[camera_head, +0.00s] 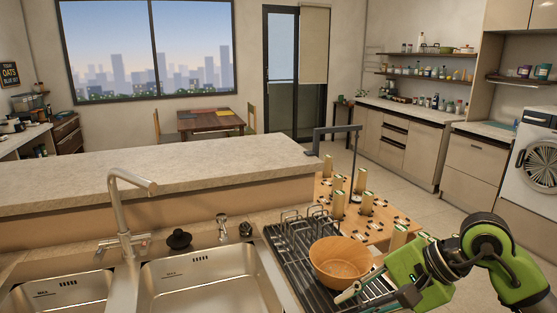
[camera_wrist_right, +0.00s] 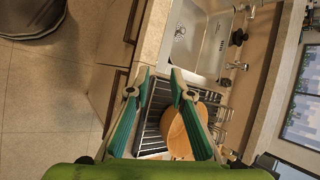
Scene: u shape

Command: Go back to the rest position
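My right gripper (camera_head: 347,299) comes in from the right in the head view, low beside a wooden bowl (camera_head: 340,262). In the right wrist view my right gripper (camera_wrist_right: 160,75) shows two teal fingers with a gap between their tips; it is open and holds nothing. The bowl (camera_wrist_right: 180,132) sits upright on the dark dish rack (camera_head: 285,262), beyond the fingers and partly hidden by one of them. I cannot tell whether a finger touches the bowl. My left gripper is not in view.
A double steel sink (camera_head: 200,285) with a tall faucet (camera_head: 128,205) lies left of the rack. A raised stone counter (camera_head: 190,165) runs behind it. A wooden board with several upright cylinders (camera_head: 340,205) stands behind the rack. Open floor (camera_wrist_right: 45,100) shows in the wrist view.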

